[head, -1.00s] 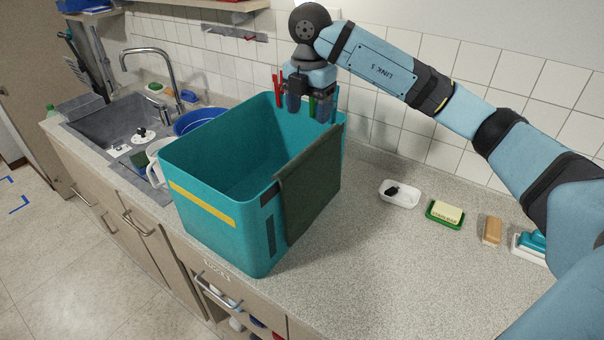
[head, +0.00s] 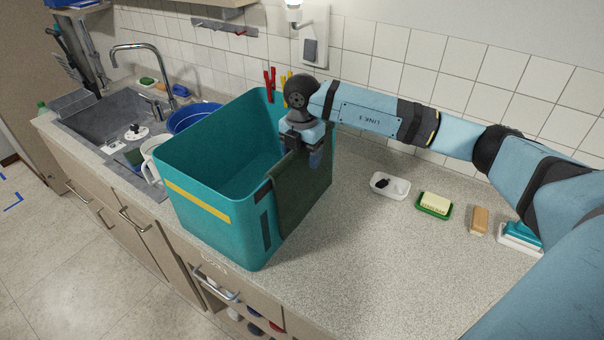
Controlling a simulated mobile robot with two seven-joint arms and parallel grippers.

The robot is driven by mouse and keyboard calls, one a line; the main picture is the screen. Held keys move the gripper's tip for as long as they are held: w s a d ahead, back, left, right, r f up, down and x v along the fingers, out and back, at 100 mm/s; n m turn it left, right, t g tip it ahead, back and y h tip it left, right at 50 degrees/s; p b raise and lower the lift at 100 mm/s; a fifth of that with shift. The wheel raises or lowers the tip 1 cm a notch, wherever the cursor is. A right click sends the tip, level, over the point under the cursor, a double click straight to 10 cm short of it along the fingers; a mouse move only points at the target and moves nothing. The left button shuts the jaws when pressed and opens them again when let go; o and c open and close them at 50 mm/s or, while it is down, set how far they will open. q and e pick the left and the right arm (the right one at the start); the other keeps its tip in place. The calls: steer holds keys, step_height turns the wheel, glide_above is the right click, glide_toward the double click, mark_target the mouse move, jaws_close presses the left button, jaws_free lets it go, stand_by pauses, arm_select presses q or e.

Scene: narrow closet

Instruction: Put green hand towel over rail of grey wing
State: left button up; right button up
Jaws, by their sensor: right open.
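A dark green hand towel (head: 304,200) hangs over the right rim of a teal bin (head: 208,232) and down its outer side. My right gripper (head: 306,157) points down at that rim, over the towel's upper far part. It is open. One finger shows in front of the towel's outer face; whether it touches the cloth I cannot tell. The hand hides part of the rim and the towel's top edge there. No grey wing or rail of one can be made out. My left gripper is not in view.
The bin stands on a speckled counter (head: 350,265). Red pegs (head: 269,84) show at its far rim. A white dish (head: 390,185), a soap on a green dish (head: 434,205) and brushes lie right. A sink (head: 100,115) and blue bowl (head: 192,117) are left.

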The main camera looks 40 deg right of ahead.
steer(key=shift+c, duration=1.3)
jaws_close()
